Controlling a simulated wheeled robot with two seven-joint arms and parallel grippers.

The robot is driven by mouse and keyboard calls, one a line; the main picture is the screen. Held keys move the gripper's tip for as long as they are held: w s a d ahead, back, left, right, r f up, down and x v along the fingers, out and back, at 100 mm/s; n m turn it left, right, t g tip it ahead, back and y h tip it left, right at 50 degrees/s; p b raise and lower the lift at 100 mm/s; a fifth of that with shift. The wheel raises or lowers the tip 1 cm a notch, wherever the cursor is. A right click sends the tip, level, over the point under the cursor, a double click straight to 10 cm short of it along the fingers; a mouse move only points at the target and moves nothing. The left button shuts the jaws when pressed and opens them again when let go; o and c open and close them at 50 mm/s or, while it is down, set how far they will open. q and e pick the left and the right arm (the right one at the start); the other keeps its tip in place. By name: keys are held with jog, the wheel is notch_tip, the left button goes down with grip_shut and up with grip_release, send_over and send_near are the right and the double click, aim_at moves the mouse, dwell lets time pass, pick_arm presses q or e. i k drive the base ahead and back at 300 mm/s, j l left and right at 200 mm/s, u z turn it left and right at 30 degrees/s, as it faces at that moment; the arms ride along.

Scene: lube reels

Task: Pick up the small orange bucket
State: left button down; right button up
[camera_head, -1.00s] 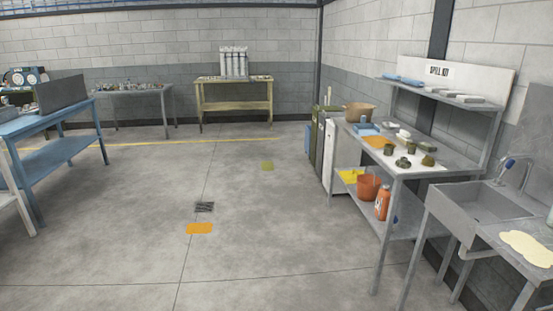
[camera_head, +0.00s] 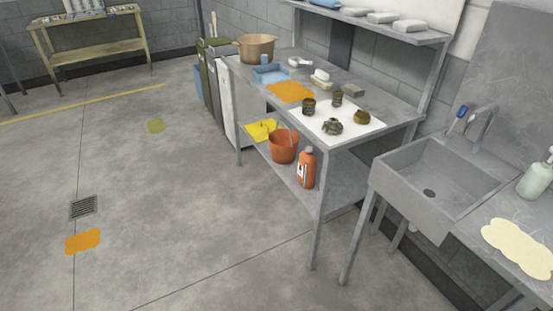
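The small orange bucket (camera_head: 284,148) stands upright on the lower shelf (camera_head: 341,181) of a grey metal bench. A yellow cloth (camera_head: 261,130) lies beside it on the left. An orange bottle (camera_head: 306,169) with a label stands close by on its right. The bench top partly overhangs the bucket, but most of its front shows. Neither of my grippers is in view.
The bench top (camera_head: 395,109) holds a tan tub (camera_head: 257,47), a blue tray (camera_head: 270,74), an orange cloth (camera_head: 290,92) and small metal parts. A sink (camera_head: 430,190) stands at right. The floor at left is open, with a drain grate (camera_head: 83,207) and an orange patch (camera_head: 83,242).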

aim_at(283, 143)
jog(key=i+z, duration=0.15)
jog(key=i, duration=0.25)
jog(key=i+j+z, duration=0.2)
jog(key=z, duration=0.25)
jog(key=i+j+z, duration=0.1)
jog(key=j+z, duration=0.35)
